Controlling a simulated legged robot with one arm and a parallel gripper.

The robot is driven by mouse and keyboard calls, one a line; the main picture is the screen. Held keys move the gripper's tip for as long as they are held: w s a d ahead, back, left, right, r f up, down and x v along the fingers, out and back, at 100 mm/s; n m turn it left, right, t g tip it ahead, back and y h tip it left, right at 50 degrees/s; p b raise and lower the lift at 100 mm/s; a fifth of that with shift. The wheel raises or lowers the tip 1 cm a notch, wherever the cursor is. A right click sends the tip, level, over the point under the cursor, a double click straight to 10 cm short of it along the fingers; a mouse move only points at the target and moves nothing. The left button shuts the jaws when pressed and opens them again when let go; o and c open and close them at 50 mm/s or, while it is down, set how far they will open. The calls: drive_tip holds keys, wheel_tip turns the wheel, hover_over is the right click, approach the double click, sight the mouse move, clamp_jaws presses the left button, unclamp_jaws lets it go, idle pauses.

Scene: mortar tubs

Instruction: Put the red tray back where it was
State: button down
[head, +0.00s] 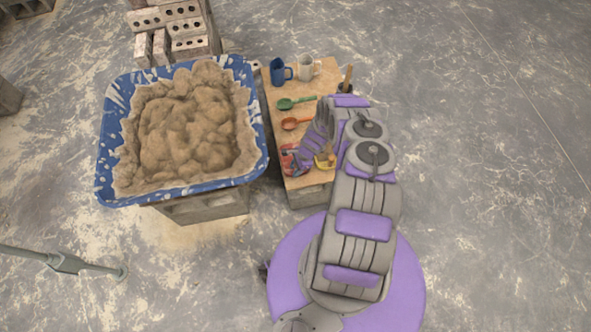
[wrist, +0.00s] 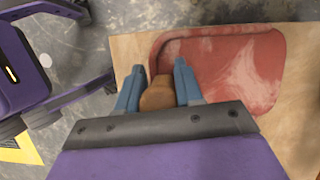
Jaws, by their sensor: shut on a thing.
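The red tray (wrist: 235,62) is a shallow, rounded tray with pale smears. In the wrist view it lies over the wooden board (wrist: 128,50). In the head view only part of the red tray (head: 287,160) shows at the board's near left side; my arm hides the rest. My gripper (wrist: 159,75) has blue fingers shut on a rounded brown piece (wrist: 158,98) at the tray's near left edge. I cannot tell whether this piece is the tray's handle, or whether the tray touches the board.
On the board stand a blue mug (head: 278,72) and a pale mug (head: 305,67), with a green spoon (head: 288,103) and an orange spoon (head: 291,124) nearer. A blue tub (head: 107,150) full of mortar stands close on the left. The floor to the right is clear.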

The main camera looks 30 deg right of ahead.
drive_tip(key=shift+d, duration=0.1)
drive_tip(key=c, duration=0.7)
unclamp_jaws()
drive_tip(key=shift+c, duration=0.2)
drive_tip(key=shift+r, duration=0.15)
